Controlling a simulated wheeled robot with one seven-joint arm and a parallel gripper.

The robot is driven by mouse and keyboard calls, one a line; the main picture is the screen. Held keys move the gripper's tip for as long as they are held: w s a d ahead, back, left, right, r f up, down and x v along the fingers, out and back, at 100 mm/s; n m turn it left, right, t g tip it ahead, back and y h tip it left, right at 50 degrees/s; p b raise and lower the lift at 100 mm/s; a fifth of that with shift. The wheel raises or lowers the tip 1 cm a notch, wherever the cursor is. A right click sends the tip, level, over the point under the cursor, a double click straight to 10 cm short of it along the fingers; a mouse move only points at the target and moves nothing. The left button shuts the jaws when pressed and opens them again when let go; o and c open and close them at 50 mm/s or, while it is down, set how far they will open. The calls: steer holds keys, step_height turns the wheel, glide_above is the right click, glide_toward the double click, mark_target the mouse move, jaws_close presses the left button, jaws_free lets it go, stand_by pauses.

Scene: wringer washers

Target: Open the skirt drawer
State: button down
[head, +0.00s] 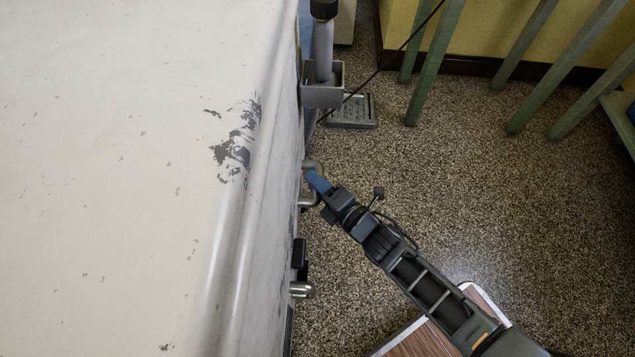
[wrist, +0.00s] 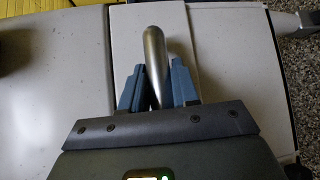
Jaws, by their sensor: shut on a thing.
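A metal bar handle (head: 311,166) sticks out from the side of the worn cream washer (head: 110,200) in the head view. The handle also shows in the wrist view (wrist: 154,50), rising between my blue fingers. My gripper (head: 314,180) is shut on this handle, with one finger on each side of it in the wrist view (wrist: 156,88). The handle stands in front of a pale panel (wrist: 125,35) with seams on both sides, which looks like the drawer front. In the head view this side is seen nearly edge-on, so I cannot tell how far the drawer is out.
A metal knob (head: 302,289) and a black fitting (head: 298,254) stick out nearer on the same side. A grey bracket (head: 322,95) holds a cylinder farther back. Green legs (head: 436,60) stand at upper right. Speckled floor (head: 480,200) beside the washer is mostly clear.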

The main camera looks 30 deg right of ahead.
steer(key=shift+s, duration=0.1)
steer(key=s+d, duration=1.1)
steer(key=d, duration=0.5)
steer(key=shift+s+d, duration=0.15)
steer(key=shift+s, duration=0.25)
steer(key=c, duration=0.9)
jaws_free()
steer(key=shift+c, duration=0.2)
steer(key=s+d+r+p, duration=0.1)
steer(key=s, duration=0.6)
steer(key=shift+s+p, duration=0.3)
